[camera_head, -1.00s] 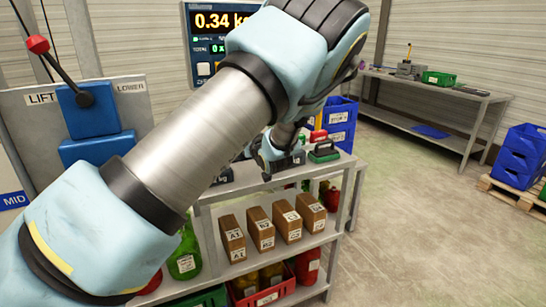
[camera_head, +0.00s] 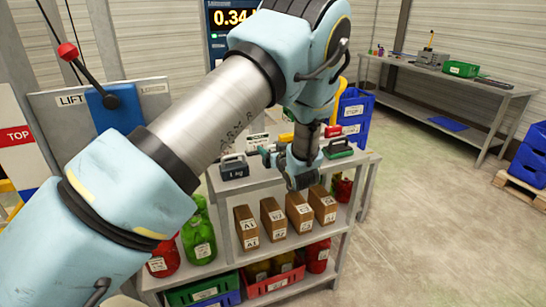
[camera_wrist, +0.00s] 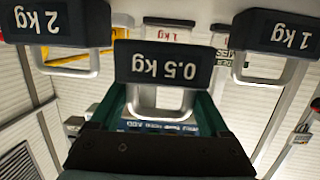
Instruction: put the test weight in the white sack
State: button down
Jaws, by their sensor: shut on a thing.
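In the wrist view, which is upside down, a dark 0.5 kg test weight (camera_wrist: 164,66) with a pale loop handle sits at the centre. My gripper (camera_wrist: 160,112) is shut on its handle. A 2 kg weight (camera_wrist: 52,22) and a 1 kg weight (camera_wrist: 280,34) stand on either side. In the head view my gripper (camera_head: 301,172) points down at the front of the shelf top, and the 1 kg weight (camera_head: 234,168) stands to its left. The held weight is hidden or unclear there. I cannot make out a white sack in either view.
Blue bins (camera_head: 355,110) stand behind.

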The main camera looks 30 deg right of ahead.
jog(key=shift+f+p, duration=0.55)
jog(key=shift+f, duration=1.3)
jog(key=shift+f, duration=0.1)
grip_release()
